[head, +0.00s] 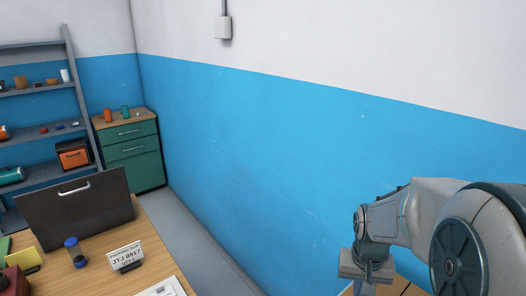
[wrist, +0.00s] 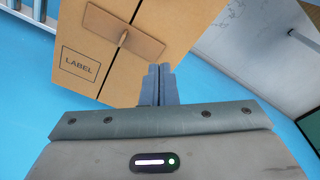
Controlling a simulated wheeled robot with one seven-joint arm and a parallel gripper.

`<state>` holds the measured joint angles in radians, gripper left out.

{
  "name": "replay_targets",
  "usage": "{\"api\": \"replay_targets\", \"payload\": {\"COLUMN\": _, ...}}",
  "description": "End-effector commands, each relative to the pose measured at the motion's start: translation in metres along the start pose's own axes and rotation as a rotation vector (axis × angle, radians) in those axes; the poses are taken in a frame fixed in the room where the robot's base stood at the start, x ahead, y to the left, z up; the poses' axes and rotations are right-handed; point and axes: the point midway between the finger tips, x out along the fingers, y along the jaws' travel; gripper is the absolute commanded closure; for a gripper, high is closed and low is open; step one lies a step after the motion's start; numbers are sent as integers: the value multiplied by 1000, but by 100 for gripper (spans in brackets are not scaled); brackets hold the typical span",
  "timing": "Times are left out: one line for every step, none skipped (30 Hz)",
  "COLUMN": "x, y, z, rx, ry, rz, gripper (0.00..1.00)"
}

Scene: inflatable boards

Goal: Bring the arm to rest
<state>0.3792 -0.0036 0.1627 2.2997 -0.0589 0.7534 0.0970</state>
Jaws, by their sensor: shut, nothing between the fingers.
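My arm reaches in from the right edge of the head view, bent, with my gripper (head: 367,272) hanging low at its end. In the wrist view, my gripper (wrist: 158,84) has its two fingers pressed together with nothing between them. Beyond the fingers is a cardboard box (wrist: 95,40) with a printed label and a tape strip. The fingertips overlap the box in the picture; I cannot tell the gap between them. In the head view, part of a cardboard box (head: 395,287) shows below my gripper.
A wooden desk (head: 90,272) at lower left holds a dark case (head: 75,212), an hourglass-like item (head: 75,252) and a sign (head: 126,257). A green cabinet (head: 133,158) and grey shelves (head: 45,120) stand behind. A blue and white wall (head: 260,150) runs along the right.

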Motion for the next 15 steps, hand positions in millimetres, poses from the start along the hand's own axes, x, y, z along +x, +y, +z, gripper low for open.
{"api": "replay_targets", "payload": {"x": -15, "y": -8, "z": 9, "rx": -29, "ry": 29, "rz": 2, "gripper": 100}}
{"api": "replay_targets", "payload": {"x": -22, "y": -11, "z": 14, "rx": -43, "ry": 43, "rz": 2, "gripper": 100}}
{"api": "replay_targets", "payload": {"x": -32, "y": -15, "z": 21, "rx": -61, "ry": 62, "rz": 0, "gripper": 100}}
{"api": "replay_targets", "payload": {"x": -38, "y": -18, "z": 27, "rx": -75, "ry": 75, "rz": -2, "gripper": 100}}
{"api": "replay_targets", "payload": {"x": -45, "y": -22, "z": 32, "rx": -90, "ry": 89, "rz": -4, "gripper": 100}}
{"api": "replay_targets", "payload": {"x": -53, "y": -25, "z": 40, "rx": -109, "ry": 106, "rz": -8, "gripper": 100}}
{"api": "replay_targets", "payload": {"x": -59, "y": -28, "z": 46, "rx": -123, "ry": 120, "rz": -12, "gripper": 100}}
{"api": "replay_targets", "payload": {"x": -64, "y": -31, "z": 52, "rx": -138, "ry": 133, "rz": -16, "gripper": 100}}
{"api": "replay_targets", "payload": {"x": -71, "y": -34, "z": 61, "rx": -155, "ry": 150, "rz": -24, "gripper": 100}}
{"api": "replay_targets", "payload": {"x": -76, "y": -36, "z": 67, "rx": -168, "ry": 163, "rz": -30, "gripper": 100}}
{"api": "replay_targets", "payload": {"x": -80, "y": -38, "z": 72, "rx": -182, "ry": 175, "rz": -36, "gripper": 100}}
{"api": "replay_targets", "payload": {"x": -85, "y": -40, "z": 80, "rx": -198, "ry": 188, "rz": -45, "gripper": 100}}
{"api": "replay_targets", "payload": {"x": -88, "y": -41, "z": 85, "rx": -209, "ry": 198, "rz": -52, "gripper": 100}}
{"api": "replay_targets", "payload": {"x": -91, "y": -43, "z": 90, "rx": -219, "ry": 207, "rz": -58, "gripper": 100}}
{"api": "replay_targets", "payload": {"x": -94, "y": -44, "z": 96, "rx": -231, "ry": 218, "rz": -65, "gripper": 100}}
